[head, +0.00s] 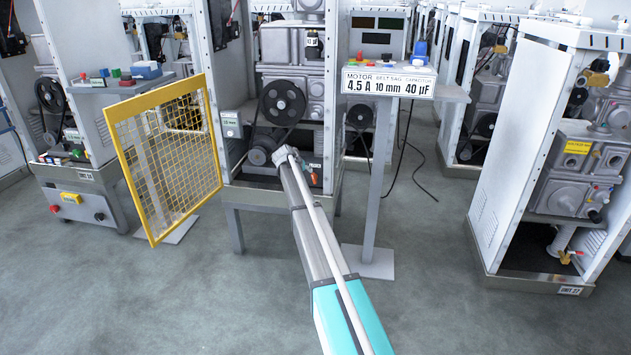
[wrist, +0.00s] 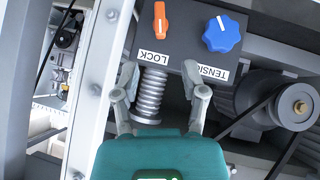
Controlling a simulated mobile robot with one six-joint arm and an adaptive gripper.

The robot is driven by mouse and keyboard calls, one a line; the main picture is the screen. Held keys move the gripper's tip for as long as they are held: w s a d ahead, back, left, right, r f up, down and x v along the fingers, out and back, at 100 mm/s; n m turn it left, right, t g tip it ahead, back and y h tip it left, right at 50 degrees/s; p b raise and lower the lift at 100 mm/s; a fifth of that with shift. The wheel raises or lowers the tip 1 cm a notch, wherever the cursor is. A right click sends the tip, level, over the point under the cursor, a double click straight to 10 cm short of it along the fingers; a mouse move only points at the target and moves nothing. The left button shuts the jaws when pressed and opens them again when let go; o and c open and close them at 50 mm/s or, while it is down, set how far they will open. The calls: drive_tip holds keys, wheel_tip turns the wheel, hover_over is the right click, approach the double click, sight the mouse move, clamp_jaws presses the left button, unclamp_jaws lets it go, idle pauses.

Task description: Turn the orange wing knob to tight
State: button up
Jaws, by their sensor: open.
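The orange wing knob (wrist: 160,20) is at the top of the wrist view, on a dark block above an upside-down LOCK label (wrist: 152,56). Its wing stands nearly upright in the picture, with a pale line on it. No tight mark can be read. My gripper (wrist: 158,80) is open, its two fingers spread below the knob in the picture and not around it. A coil spring (wrist: 150,95) shows between the fingers. In the head view my gripper is small at the arm's far end, in the machine frame's lower opening; its fingers cannot be made out.
A round blue knob (wrist: 222,33) with a TENSION label is right of the orange knob. A pulley and belt (wrist: 295,107) lie further right. A yellow mesh guard (head: 165,155) stands open at left. A sign post (head: 379,170) stands close right of my arm.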

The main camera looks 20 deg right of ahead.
sight(313, 177)
drive_tip(key=shift+b+x, duration=3.85)
drive_tip(key=shift+x, duration=2.15)
clamp_jaws()
